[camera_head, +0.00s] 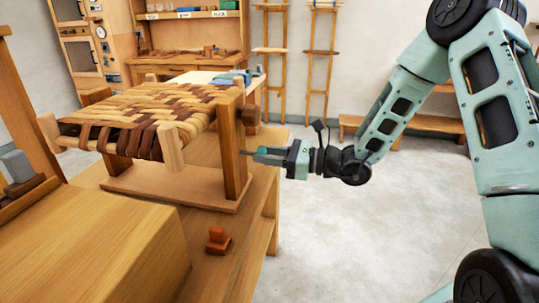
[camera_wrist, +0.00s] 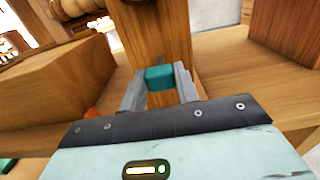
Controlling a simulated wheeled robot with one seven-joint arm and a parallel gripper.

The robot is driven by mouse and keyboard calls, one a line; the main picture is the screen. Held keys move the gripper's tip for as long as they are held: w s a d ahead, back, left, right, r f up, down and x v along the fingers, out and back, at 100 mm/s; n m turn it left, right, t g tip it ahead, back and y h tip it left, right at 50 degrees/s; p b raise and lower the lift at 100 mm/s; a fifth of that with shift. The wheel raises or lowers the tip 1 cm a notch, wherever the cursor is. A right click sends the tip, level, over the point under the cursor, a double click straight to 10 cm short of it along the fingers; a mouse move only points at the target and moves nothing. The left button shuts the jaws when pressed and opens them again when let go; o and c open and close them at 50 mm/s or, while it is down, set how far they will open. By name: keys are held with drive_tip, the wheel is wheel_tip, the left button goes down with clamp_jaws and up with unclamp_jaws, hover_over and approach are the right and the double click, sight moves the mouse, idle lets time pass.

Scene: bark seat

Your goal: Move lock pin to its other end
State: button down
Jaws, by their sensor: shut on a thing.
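The bark seat (camera_head: 140,115), woven in light and dark strips, stands on the workbench in a wooden frame. My gripper (camera_head: 262,154) is just right of the frame's front right post (camera_head: 234,150), level with its middle. In the wrist view my gripper (camera_wrist: 158,82) is shut on a small teal block, which I take to be the lock pin (camera_wrist: 159,76). The block sits between both grey fingers, in front of the wooden post (camera_wrist: 158,35). A thin dark tip shows between gripper and post in the head view. Whether the pin enters the post is hidden.
A reddish-brown wooden piece (camera_head: 217,240) lies on the bench (camera_head: 240,232) near its right edge. A large wooden block (camera_head: 100,250) fills the front left. Shelves and tall racks stand along the back wall. The floor (camera_head: 370,230) right of the bench is clear.

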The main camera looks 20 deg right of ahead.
drive_tip(key=shift+x, duration=1.1)
drive_tip(key=c, duration=1)
unclamp_jaws()
drive_tip(key=shift+a, duration=0.1)
drive_tip(key=shift+c, duration=0.2)
drive_tip(key=v, duration=1.7)
drive_tip(key=shift+p, duration=0.4)
drive_tip(key=shift+s, duration=0.1)
